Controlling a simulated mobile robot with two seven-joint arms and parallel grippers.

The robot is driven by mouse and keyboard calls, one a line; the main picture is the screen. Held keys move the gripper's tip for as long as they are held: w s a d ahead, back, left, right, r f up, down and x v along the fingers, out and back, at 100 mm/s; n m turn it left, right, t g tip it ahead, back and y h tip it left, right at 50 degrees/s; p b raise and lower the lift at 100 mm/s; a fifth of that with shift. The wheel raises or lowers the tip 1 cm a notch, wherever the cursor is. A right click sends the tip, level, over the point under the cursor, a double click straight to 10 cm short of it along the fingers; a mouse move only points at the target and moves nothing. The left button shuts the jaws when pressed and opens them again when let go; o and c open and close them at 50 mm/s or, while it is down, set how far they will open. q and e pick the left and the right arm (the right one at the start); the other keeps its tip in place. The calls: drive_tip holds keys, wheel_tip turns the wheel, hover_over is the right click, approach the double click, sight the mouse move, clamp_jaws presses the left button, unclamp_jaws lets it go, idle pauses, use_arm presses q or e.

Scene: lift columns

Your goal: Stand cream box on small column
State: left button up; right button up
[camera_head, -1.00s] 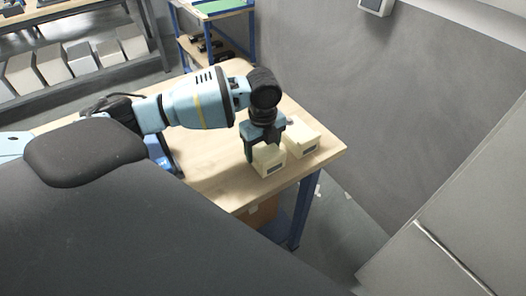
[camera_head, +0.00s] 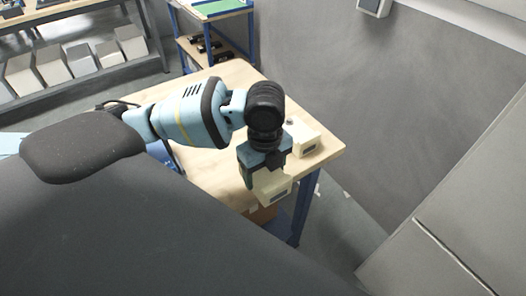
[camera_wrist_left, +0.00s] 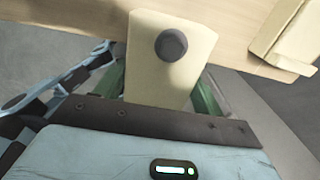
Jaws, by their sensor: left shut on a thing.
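A cream box (camera_head: 273,187) with a dark patch on its side hangs in my left gripper (camera_head: 261,177), which is shut on it. The box is over or just past the table's front edge. In the left wrist view the held box (camera_wrist_left: 160,78) shows a dark round spot and sits between the fingers. A second cream box (camera_head: 306,140) stands on the table behind the gripper; part of it also shows in the left wrist view (camera_wrist_left: 290,38). I cannot make out a small column. My right gripper is not in view.
The wooden table (camera_head: 222,165) ends close to the held box, with a blue leg (camera_head: 303,212) below. A shelf with several grey bins (camera_head: 55,65) stands at the back left. A blue-framed rack (camera_head: 215,12) is behind the table. A grey wall (camera_head: 370,100) is on the right.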

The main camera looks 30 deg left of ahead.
sight(267, 182)
use_arm(q)
drive_tip(key=shift+s+d+r, duration=0.1)
drive_tip(key=shift+s+d, duration=0.55)
drive_tip(key=shift+s, duration=0.3)
drive_tip(key=shift+s+d+r, duration=0.1)
drive_tip(key=shift+s+d, duration=0.5)
drive_tip(key=shift+s, duration=0.3)
drive_tip(key=n, duration=0.4)
drive_tip(key=w+r+n, duration=0.1)
drive_tip(key=n, duration=0.1)
drive_tip(key=shift+a+n, duration=0.1)
drive_tip(key=shift+n, duration=0.2)
drive_tip(key=n, duration=0.3)
drive_tip(key=r+n, duration=0.1)
drive_tip(key=n, duration=0.1)
drive_tip(key=shift+w+a, duration=0.1)
drive_tip(key=shift+w, duration=0.15)
drive_tip(key=n, duration=0.4)
drive_tip(key=r+n, duration=0.1)
drive_tip(key=n, duration=0.1)
drive_tip(key=shift+w, duration=0.3)
drive_tip(key=n, duration=0.4)
drive_tip(key=shift+w+a+r+n, duration=0.15)
drive_tip(key=shift+w+r+n, duration=0.15)
drive_tip(key=shift+n, duration=0.1)
drive_tip(key=shift+s, duration=0.2)
